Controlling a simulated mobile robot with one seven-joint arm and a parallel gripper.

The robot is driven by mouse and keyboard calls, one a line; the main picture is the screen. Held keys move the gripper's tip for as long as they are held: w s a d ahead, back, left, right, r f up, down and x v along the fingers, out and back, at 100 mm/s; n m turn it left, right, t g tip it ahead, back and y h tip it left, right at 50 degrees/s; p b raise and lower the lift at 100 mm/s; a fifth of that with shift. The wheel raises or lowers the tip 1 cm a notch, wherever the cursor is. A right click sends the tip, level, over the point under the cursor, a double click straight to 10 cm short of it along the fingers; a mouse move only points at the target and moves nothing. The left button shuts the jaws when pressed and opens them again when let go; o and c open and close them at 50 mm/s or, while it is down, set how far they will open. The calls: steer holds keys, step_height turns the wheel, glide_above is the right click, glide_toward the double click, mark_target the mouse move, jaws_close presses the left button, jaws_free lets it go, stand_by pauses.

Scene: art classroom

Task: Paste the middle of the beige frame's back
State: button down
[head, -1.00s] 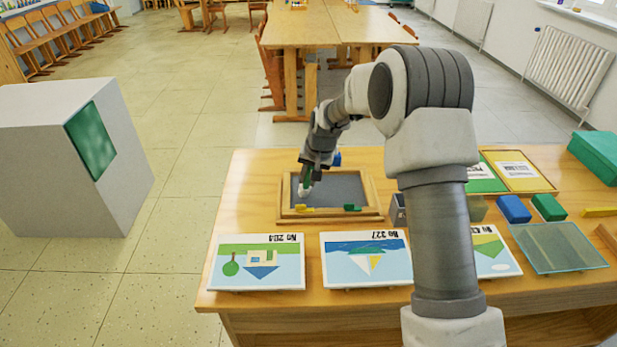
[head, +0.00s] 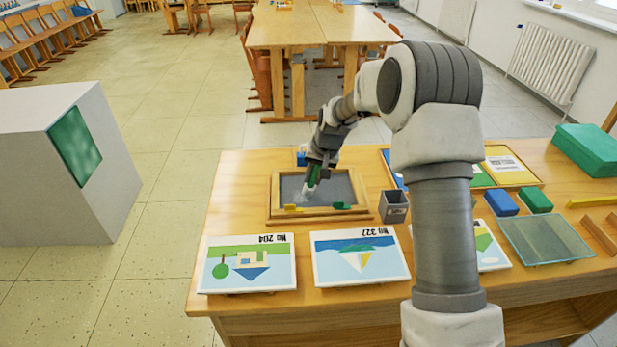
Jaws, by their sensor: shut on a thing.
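The beige frame (head: 270,202) lies on the wooden table with its grey back panel (head: 346,186) facing up. A yellow piece and a green piece sit along its near edge. My gripper (head: 315,176) is shut on a green and white glue stick (head: 312,180), held tip down over the panel, a little left of its middle. A pale patch shows around the tip; I cannot tell surely whether the tip touches the panel.
Picture cards (head: 247,264) lie along the table's near edge. A grey cup (head: 394,206) stands right of the frame. A blue block (head: 502,203), a green block (head: 535,200) and a glassy sheet (head: 546,240) lie farther right. A blue thing (head: 302,157) is behind the frame.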

steer(key=shift+d+f+b, duration=0.15)
steer(key=shift+d+b, duration=0.15)
steer(key=shift+d, duration=4.7)
steer(key=shift+w, duration=0.6)
steer(key=shift+a, duration=7.3)
steer(key=shift+w+p, duration=0.35)
steer(key=shift+w, duration=0.15)
steer(key=shift+d, duration=1.9)
steer(key=shift+d+b, duration=0.45)
steer(key=shift+d, duration=5)
